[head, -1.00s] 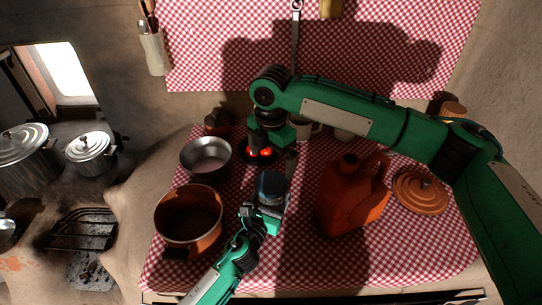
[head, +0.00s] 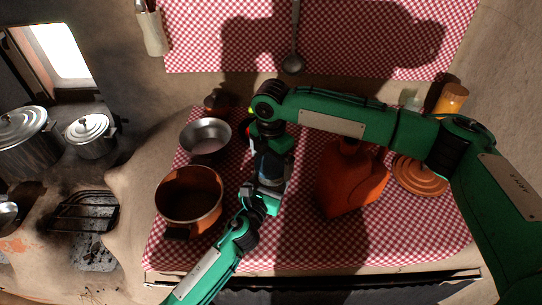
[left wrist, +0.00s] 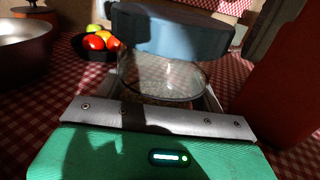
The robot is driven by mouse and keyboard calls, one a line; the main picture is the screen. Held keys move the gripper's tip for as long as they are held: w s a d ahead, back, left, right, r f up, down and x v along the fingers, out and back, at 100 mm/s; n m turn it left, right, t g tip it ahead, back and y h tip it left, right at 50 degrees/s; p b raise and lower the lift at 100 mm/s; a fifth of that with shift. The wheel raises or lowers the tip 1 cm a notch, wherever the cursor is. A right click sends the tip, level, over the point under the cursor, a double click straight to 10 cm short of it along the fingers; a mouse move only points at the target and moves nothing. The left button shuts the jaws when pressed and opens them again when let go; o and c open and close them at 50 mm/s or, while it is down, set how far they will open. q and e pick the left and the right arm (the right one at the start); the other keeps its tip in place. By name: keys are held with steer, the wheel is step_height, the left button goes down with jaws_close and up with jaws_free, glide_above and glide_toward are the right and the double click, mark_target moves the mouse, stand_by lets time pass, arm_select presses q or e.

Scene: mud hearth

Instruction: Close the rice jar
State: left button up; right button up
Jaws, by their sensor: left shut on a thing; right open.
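The rice jar (left wrist: 160,78) is clear glass and stands between the fingers of my left gripper (left wrist: 163,92), which is shut on it. A blue-grey lid (left wrist: 180,30) is right above the jar mouth, slightly tilted and reaching past its right side; I cannot tell whether it rests on the rim. In the head view my left gripper (head: 265,194) comes from below, and the jar (head: 270,168) is partly hidden under my right gripper (head: 269,142). My right gripper is open over the jar and lid; its fingertips are hard to make out.
A copper pot (head: 190,195) and a metal bowl (head: 206,136) stand left of the jar. A red-orange jug (head: 350,180) stands close on the right, with a terracotta lid (head: 418,176) beyond it. A dark bowl of tomatoes (left wrist: 92,46) is behind the jar.

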steer(key=shift+c, duration=0.4)
steer(key=c, duration=1)
steer(key=shift+o, duration=0.2)
steer(key=m, duration=0.5)
steer(key=shift+m, duration=0.3)
steer(key=m, duration=0.4)
steer(key=o, duration=1)
steer(key=shift+o, duration=0.2)
steer(key=shift+r, duration=2.25)
